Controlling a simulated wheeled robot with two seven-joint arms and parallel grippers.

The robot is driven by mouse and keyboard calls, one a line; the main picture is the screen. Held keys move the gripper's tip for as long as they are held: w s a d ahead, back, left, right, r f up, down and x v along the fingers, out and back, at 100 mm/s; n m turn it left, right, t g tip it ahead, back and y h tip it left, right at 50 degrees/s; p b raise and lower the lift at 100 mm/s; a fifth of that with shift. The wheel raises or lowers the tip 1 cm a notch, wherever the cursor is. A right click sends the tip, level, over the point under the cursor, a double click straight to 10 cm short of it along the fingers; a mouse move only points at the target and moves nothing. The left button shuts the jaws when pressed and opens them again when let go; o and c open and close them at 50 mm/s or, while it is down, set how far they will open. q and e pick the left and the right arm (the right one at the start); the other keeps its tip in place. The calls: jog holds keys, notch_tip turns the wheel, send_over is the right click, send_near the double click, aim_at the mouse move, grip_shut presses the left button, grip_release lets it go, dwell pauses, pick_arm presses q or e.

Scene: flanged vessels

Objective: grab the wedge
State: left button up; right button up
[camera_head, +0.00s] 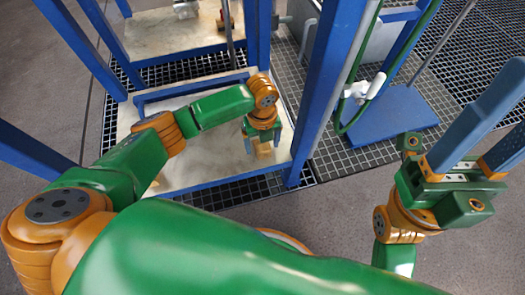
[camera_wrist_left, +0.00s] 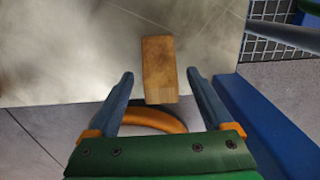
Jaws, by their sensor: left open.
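The wedge is a small tan wooden block (camera_wrist_left: 160,72) lying on a pale, stained platform. It also shows in the head view (camera_head: 264,149), partly covered by my left gripper. My left gripper (camera_head: 263,142) points down at the platform's front right part. Its blue fingers are open, one on each side of the wedge in the left wrist view (camera_wrist_left: 160,76), with a gap on both sides. Its near end lies between the fingertips and the rest reaches beyond them. My right gripper (camera_head: 497,128) is at the right of the head view, fingers apart, nothing seen between them.
The pale platform (camera_head: 205,168) has a blue frame with a blue post (camera_head: 328,85) close right of my left gripper. Dark floor grating (camera_head: 350,150) lies around it. A blue plate (camera_head: 395,115) and a white valve fitting (camera_head: 365,88) stand further right. Grey floor is open in front.

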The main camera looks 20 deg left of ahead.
pick_arm(q)
grip_shut()
jog(key=shift+r, duration=0.1)
